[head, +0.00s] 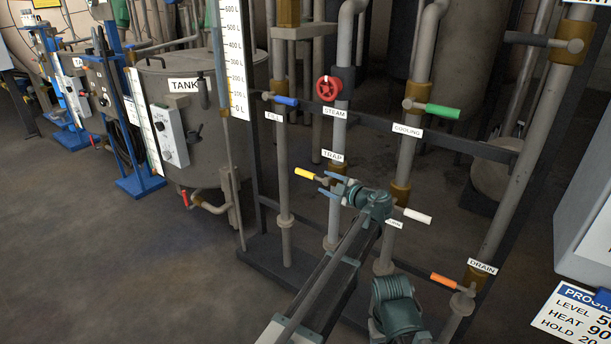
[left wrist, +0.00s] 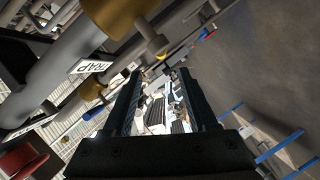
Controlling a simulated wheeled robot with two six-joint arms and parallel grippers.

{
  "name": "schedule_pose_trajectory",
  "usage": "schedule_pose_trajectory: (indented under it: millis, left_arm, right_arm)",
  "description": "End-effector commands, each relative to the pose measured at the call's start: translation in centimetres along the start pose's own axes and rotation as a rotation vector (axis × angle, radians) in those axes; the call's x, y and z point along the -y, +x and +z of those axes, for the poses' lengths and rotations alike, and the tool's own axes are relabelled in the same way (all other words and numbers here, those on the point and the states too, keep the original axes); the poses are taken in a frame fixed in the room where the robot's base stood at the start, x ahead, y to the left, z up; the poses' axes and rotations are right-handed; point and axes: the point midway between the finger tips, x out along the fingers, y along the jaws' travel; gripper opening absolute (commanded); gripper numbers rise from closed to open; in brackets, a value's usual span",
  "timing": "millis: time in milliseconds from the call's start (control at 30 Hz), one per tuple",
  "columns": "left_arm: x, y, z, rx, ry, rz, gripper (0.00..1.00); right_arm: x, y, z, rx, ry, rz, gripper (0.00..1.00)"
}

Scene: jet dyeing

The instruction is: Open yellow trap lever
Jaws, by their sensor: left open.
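The yellow trap lever (head: 308,174) sticks out to the left from its valve on the pipe below the TRAP label (head: 333,155) in the head view. It is tilted slightly, with its free end higher. My left gripper (head: 323,186) is open, with its fingers pointing left at the lever's inner end near the valve. I cannot tell whether they touch it. In the left wrist view, my left gripper (left wrist: 158,95) has its fingers apart, and the TRAP label (left wrist: 90,67) shows beside them. The lever is hard to make out there. No right gripper fingers are visible.
Nearby are a blue lever (head: 285,100), a red handwheel (head: 329,88), a green lever (head: 442,112), a white lever (head: 417,216) and an orange lever (head: 444,280). A grey tank (head: 205,130) stands left. The floor at left front is clear.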

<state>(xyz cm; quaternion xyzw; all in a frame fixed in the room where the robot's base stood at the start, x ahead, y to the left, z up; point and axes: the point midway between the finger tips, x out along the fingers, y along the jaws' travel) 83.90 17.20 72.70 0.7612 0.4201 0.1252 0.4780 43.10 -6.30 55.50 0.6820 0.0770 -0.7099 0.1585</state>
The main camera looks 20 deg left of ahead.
Motion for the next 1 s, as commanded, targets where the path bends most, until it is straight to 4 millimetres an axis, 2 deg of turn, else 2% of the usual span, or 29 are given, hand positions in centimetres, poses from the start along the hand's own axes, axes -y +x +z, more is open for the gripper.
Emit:
schedule_pose_trajectory:
  millis: [300,500,700,1000]
  left_arm:
    - [0.2,6.5,0.2,-0.003,0.001,-0.003,0.58]
    - [0.1,10.0,0.1,-0.002,0.001,-0.003,0.58]
    - [0.1,12.1,0.1,-0.001,0.002,-0.002,0.58]
    - [0.1,12.8,0.0,0.0,0.002,-0.002,0.58]
  right_arm:
    - [0.2,1.6,-0.1,-0.001,-0.002,0.0,0.58]
    - [0.3,2.3,-0.2,-0.001,-0.004,-0.001,0.58]
    - [0.3,2.6,-0.2,-0.002,-0.005,-0.002,0.58]
    - [0.3,2.7,-0.2,-0.002,-0.005,-0.002,0.58]
